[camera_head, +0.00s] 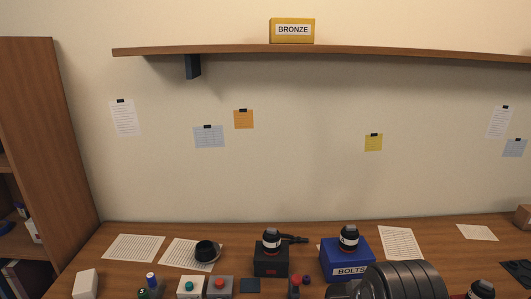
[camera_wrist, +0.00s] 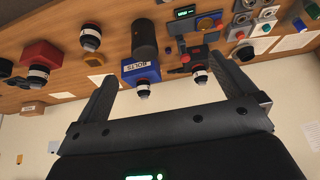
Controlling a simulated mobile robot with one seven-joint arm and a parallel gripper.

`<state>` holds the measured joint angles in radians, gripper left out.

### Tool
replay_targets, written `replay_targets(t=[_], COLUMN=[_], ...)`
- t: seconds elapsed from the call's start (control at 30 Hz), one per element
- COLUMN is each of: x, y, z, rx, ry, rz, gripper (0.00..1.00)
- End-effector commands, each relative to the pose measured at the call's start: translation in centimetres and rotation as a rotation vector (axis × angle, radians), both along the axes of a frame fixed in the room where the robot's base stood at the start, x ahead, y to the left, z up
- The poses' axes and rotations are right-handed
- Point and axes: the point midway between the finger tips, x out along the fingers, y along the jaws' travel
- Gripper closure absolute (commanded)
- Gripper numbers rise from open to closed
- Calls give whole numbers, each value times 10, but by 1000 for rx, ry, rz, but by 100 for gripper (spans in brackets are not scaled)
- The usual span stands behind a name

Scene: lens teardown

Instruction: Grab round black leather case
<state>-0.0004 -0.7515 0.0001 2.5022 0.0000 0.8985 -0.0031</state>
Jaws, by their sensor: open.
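A dark upright cylinder (camera_wrist: 145,40), which looks like the round black case, stands on the table in the wrist view. It is beside the blue BOLTS box (camera_wrist: 140,73), on the side away from the wall. Its leather surface is too small to make out. My gripper (camera_wrist: 166,75) is open and empty, its two fingers wide apart and clear of the cylinder. The wrist view is upside down. In the head view a large dark ribbed shape covers the front right of the table, and I cannot tell whether the case shows there.
A lens stands on the BOLTS box (camera_head: 345,262) and another on a black box (camera_head: 270,262). Several buttons and small blocks line the front. A shelf (camera_head: 200,50) is high on the wall.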

Motion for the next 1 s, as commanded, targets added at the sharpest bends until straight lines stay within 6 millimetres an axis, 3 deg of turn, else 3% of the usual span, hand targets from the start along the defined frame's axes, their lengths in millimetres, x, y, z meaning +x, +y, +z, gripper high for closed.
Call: replay_targets(t=[0.37, 0.67, 1.0], x=[7, 69, 145], y=[-2, -25, -49], z=[-2, -30, -90], rx=[2, 2, 12], ry=[9, 60, 92], rz=[-24, -232, -466], gripper=[0, 0, 0])
